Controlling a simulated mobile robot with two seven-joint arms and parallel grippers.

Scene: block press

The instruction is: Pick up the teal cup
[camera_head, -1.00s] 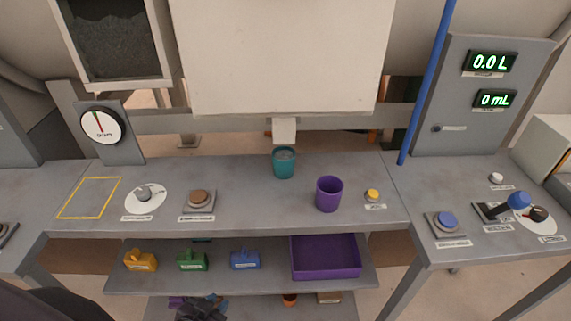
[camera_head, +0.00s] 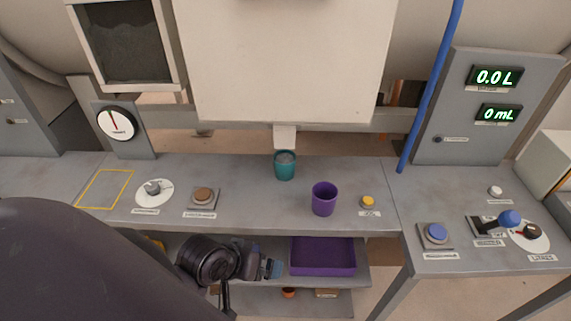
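The teal cup (camera_head: 285,168) stands upright at the back of the grey bench, under the spout of the large white machine. It holds some greyish material. My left arm comes in from the lower left, and its gripper (camera_head: 272,268) is low, in front of the bench's lower shelf, well below and apart from the cup. Its fingers are too small and dark to tell whether they are open or shut. My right gripper is not in view.
A purple cup (camera_head: 324,199) stands right of and nearer than the teal cup. A yellow button (camera_head: 368,202), a brown button (camera_head: 203,196) and a dial (camera_head: 153,189) sit on the bench. A purple tray (camera_head: 322,257) lies on the lower shelf. The bench front between buttons and purple cup is clear.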

